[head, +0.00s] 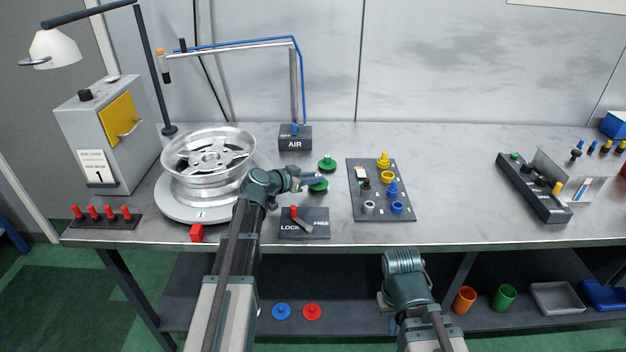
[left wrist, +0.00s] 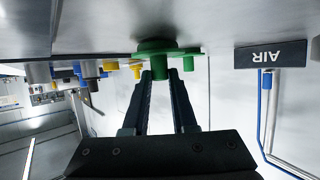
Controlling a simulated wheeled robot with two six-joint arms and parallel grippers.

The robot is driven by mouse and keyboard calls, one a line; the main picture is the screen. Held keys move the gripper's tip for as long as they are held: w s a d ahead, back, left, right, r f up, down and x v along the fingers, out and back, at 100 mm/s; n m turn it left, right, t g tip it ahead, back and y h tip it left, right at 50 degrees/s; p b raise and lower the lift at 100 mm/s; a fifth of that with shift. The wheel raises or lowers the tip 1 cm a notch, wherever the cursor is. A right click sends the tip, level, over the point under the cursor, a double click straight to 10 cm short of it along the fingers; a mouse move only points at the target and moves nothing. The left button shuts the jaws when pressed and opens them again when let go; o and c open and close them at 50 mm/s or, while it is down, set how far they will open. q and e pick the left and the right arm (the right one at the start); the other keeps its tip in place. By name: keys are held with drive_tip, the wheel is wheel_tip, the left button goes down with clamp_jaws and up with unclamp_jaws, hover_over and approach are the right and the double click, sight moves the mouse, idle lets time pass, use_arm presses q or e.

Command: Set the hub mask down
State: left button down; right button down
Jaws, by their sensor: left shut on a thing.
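The hub mask, a green disc with a knob (head: 318,186), is at the table top right of the wheel. My left gripper (head: 308,180) is shut on its knob. In the left wrist view, which is upside down, the green disc (left wrist: 157,46) sits at the tips of my left fingers (left wrist: 160,80), close to the table surface; I cannot tell whether it touches. A second green knobbed piece (head: 327,163) stands just behind it. My right gripper (head: 388,300) is low in front of the table; its fingers are hidden.
A silver wheel (head: 210,160) sits on a round turntable left of my left gripper. The AIR box (head: 295,138) is behind, the LOCK/FREE lever plate (head: 305,223) in front. A dark board (head: 366,205) with yellow, blue and grey pieces is to the right.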

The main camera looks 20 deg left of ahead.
use_arm(q)
drive_tip(key=shift+f, duration=0.2)
drive_tip(key=c, duration=0.7)
unclamp_jaws()
drive_tip(key=shift+r, duration=0.2)
drive_tip(key=shift+s+a+r+p, duration=0.1)
drive_tip(key=shift+s+r+p, duration=0.1)
drive_tip(key=shift+p, duration=0.1)
drive_tip(key=p+v, duration=0.4)
drive_tip(key=v, duration=0.7)
drive_tip(key=shift+s+a, duration=0.2)
drive_tip(key=shift+s, duration=0.05)
